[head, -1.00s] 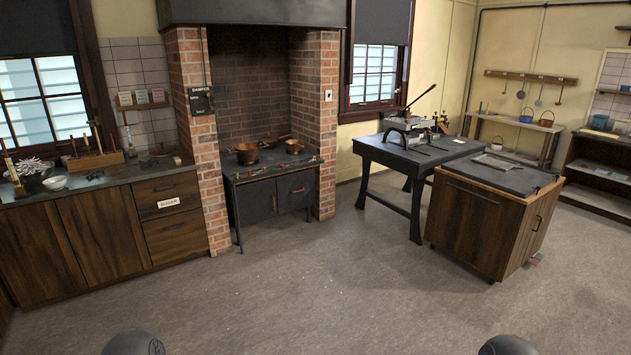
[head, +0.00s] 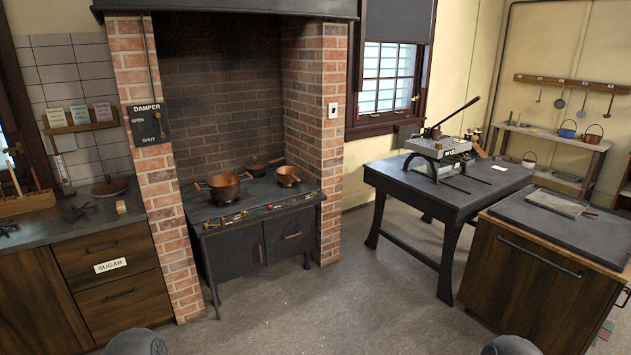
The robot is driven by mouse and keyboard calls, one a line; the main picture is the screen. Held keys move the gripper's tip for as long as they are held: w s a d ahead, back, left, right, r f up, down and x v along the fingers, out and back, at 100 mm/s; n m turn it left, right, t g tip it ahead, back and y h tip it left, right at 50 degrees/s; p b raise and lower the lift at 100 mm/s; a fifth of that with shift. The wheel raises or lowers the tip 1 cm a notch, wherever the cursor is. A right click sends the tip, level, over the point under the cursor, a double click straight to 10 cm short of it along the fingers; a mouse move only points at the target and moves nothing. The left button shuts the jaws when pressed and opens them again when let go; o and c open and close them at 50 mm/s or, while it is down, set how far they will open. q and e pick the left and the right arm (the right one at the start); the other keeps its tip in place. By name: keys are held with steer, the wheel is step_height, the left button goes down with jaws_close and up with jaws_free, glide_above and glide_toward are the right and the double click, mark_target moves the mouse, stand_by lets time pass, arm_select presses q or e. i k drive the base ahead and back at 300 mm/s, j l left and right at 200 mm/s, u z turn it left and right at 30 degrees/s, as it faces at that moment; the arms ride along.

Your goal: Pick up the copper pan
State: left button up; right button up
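Copper cookware stands on the black stove (head: 290,249) in the brick alcove, in the head view. A larger copper pan (head: 224,190) sits at the left front of the stove top. A smaller copper pan (head: 288,176) sits at the right. A darker, flatter pan (head: 257,168) with a handle sits at the back between them. I cannot tell which one the task names. Neither of my grippers is in view. Only rounded dark parts of mine show at the bottom edge.
A wooden counter with drawers (head: 120,290) adjoins the alcove's left brick pillar (head: 160,200). A dark table (head: 440,197) with a press (head: 438,147) and a wooden cabinet (head: 535,290) stand at the right. The floor (head: 340,300) before the stove is clear.

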mark_target(287, 175)
steer(key=i, duration=0.75)
steer(key=i+u, duration=0.1)
steer(key=i, duration=0.7)
steer(key=i+l, duration=0.15)
steer(key=i, duration=0.6)
steer(key=j+u, duration=0.05)
